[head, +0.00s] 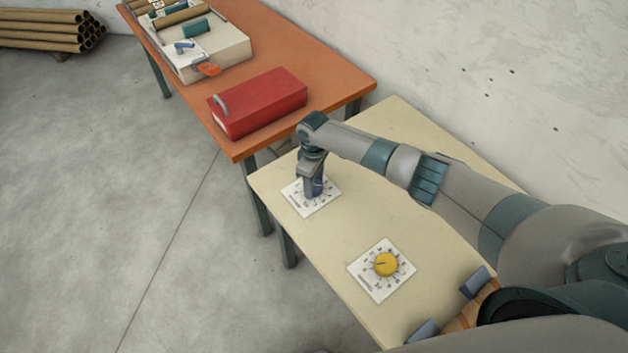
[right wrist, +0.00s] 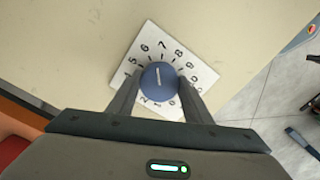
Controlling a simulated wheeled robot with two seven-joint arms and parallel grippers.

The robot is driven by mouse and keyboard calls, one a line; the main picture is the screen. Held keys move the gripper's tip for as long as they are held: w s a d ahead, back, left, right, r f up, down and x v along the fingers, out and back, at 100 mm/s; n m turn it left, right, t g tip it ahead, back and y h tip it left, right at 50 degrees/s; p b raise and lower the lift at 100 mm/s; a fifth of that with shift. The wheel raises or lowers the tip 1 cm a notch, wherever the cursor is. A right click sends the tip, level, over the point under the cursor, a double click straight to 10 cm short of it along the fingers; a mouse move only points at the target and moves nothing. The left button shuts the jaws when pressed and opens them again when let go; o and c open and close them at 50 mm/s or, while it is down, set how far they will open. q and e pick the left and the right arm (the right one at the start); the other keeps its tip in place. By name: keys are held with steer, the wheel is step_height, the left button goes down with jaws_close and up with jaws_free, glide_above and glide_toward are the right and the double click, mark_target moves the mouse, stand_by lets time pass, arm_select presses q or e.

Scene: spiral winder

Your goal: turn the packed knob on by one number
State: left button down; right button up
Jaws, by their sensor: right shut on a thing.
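Two knobs sit on white numbered plates on the cream table: a blue knob (right wrist: 158,82) and a yellow knob (head: 385,264). The plate lettering is too small to read, so I cannot tell which is the packed one. My right gripper (head: 313,190) points down over the far plate (head: 326,203). In the right wrist view its fingers (right wrist: 158,96) are shut on the blue knob, one on each side. The white mark on the blue knob points up, close to the 7. The yellow knob stands free, with a dark pointer line.
The cream table (head: 347,228) is bare between the plates. An orange table (head: 290,58) adjoins it, with a red box (head: 260,102) and a pale machine (head: 215,52). Brown tubes (head: 45,32) lie stacked at the far left. A wall runs behind the tables.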

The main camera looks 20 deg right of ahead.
steer(key=shift+r+m+p, duration=0.1)
steer(key=shift+m+p, duration=0.45)
steer(key=shift+m, duration=0.55)
steer(key=shift+w, duration=0.1)
steer(key=o, duration=1.1)
steer(key=shift+c, duration=0.2)
step_height(320, 180, up, 17)
steer(key=b, duration=0.4)
steer(key=shift+r, duration=0.15)
steer(key=shift+a, duration=0.1)
